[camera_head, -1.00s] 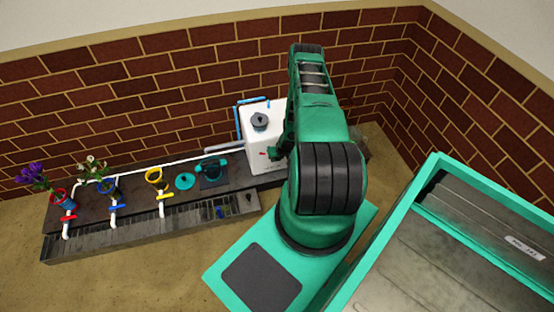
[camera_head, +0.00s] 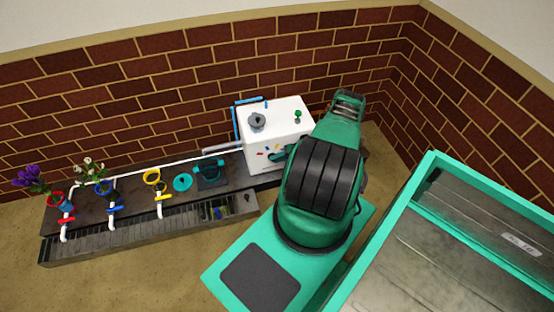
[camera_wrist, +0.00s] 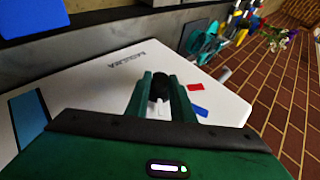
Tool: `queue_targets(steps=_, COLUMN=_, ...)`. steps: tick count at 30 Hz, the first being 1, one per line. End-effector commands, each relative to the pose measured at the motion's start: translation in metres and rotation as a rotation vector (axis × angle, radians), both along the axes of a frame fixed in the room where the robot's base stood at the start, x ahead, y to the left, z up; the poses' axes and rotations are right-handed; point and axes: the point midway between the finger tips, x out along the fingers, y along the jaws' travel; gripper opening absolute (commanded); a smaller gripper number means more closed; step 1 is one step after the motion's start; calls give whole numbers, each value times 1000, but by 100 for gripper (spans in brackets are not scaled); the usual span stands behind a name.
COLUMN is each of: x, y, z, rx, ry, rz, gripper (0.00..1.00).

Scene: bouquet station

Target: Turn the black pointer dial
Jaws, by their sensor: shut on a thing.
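The black pointer dial (camera_wrist: 159,92) is on the face of the white box (camera_wrist: 105,85). In the wrist view it is a dark shape, mostly covered by my fingers. My gripper (camera_wrist: 161,79) is at that face with its two green fingers on either side of the dial, shut on it. Red (camera_wrist: 195,87) and blue (camera_wrist: 198,111) marks lie on the face beside the fingers. In the head view, my gripper (camera_head: 276,157) reaches the front of the box, and the dial is hidden there. I cannot tell which mark the pointer faces.
A grey knob (camera_head: 257,121) and a small green knob (camera_head: 297,115) stand on top of the box. Blue pipes run at its left. The dark bench (camera_head: 130,190) holds colored rings, valves and flowers. A teal-framed bin (camera_head: 440,240) stands at the right.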

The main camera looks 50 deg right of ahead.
Motion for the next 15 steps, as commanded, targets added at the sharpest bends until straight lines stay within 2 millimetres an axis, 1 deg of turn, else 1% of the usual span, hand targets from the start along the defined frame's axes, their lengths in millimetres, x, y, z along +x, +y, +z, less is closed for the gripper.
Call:
queue_targets(steps=1, x=-5, y=-6, z=-4, rx=7, ry=0, rz=-10, gripper=0)
queue_targets(steps=15, x=-5, y=-8, z=-5, rx=80, ry=-44, rz=-11, gripper=0)
